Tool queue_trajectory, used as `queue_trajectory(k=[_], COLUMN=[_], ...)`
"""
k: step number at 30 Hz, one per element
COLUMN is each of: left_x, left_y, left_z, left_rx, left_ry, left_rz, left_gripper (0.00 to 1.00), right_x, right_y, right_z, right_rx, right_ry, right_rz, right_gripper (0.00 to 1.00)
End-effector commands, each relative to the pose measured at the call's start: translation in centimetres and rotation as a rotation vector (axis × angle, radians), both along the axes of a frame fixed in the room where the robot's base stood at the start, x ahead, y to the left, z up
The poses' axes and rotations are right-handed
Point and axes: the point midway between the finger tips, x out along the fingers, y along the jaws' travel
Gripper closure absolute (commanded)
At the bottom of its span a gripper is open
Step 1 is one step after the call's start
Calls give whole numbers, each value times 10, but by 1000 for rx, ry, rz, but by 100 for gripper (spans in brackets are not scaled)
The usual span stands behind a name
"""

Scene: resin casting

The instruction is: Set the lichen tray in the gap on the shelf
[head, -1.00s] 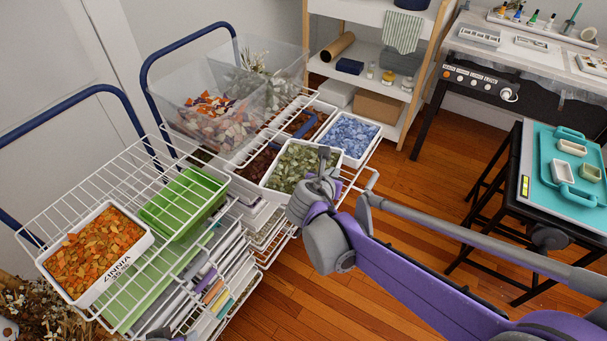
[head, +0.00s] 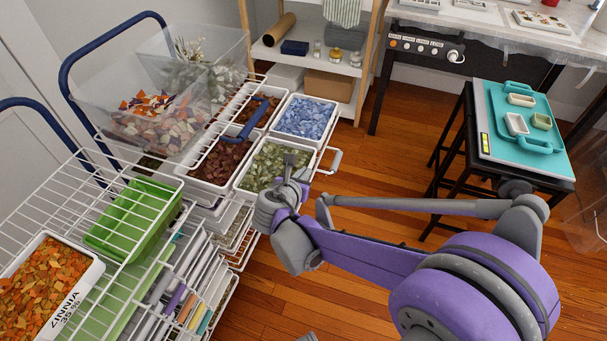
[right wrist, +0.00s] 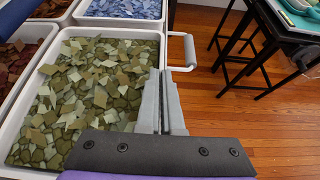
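The lichen tray (head: 242,186) is a white tray full of grey-green flakes. It sits on the wire shelf, in the front right place of a block of trays, and looks level. My right gripper (head: 290,170) is at its right rim. In the right wrist view the two fingers (right wrist: 164,105) stand close together on either side of the rim of the lichen tray (right wrist: 65,38) and look shut on it. The tray's underside is hidden. No other empty place shows among these trays.
A blue-flake tray (head: 305,118) and a dark red tray (head: 220,160) are beside the lichen tray. Clear bins (head: 150,75) stand behind. A green tray (head: 135,220) and the zinnia tray (head: 75,295) are at left. Open floor (head: 350,215) lies to the right.

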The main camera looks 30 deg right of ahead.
Motion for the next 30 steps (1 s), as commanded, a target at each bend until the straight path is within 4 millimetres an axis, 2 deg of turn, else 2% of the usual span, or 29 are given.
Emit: queue_trajectory(k=[8,14,24,30], left_x=[0,0,0,0], left_y=[0,0,0,0], left_z=[-1,-1,2,8], left_rx=[0,0,0,0], left_ry=[0,0,0,-3], left_rz=[0,0,0,0], left_gripper=[50,50,50,50], right_x=[0,0,0,-17], right_y=[0,0,1,21], right_z=[-1,-1,2,16], right_rx=[0,0,0,1], right_ry=[0,0,0,-1], right_rz=[0,0,1,4], right_gripper=[100,67,67,67])
